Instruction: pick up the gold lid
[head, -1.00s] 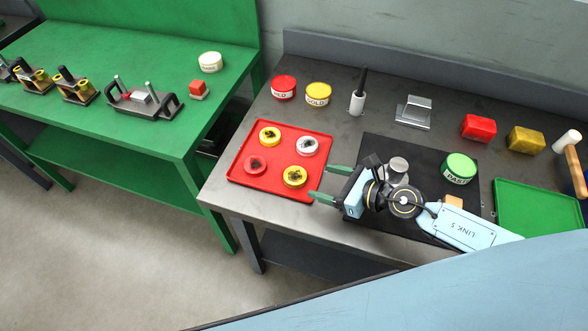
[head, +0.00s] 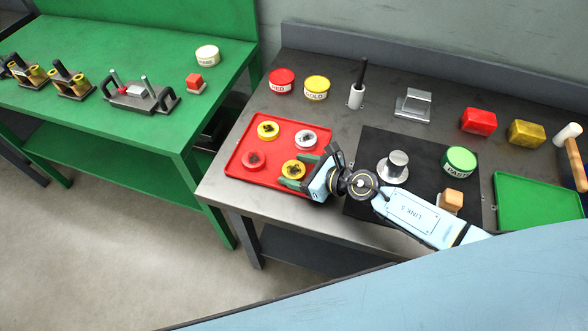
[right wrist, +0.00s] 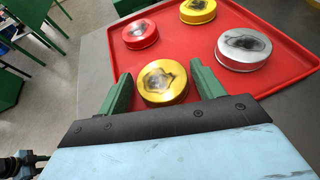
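A gold lid (head: 292,169) with a dark smudged top lies at the near right of the red tray (head: 238,166). In the right wrist view this gold lid (right wrist: 162,84) sits between the green fingers of my right gripper (right wrist: 161,72). My right gripper (head: 298,172) is open, with one finger on each side of the lid and a gap showing at both sides. Another gold lid (head: 268,130) lies at the tray's far left and also shows in the right wrist view (right wrist: 198,10). My left gripper is not in view.
A silver lid (head: 305,139) and a red lid (head: 254,159) share the tray. Red (head: 282,82) and gold (head: 316,88) tins stand behind it.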

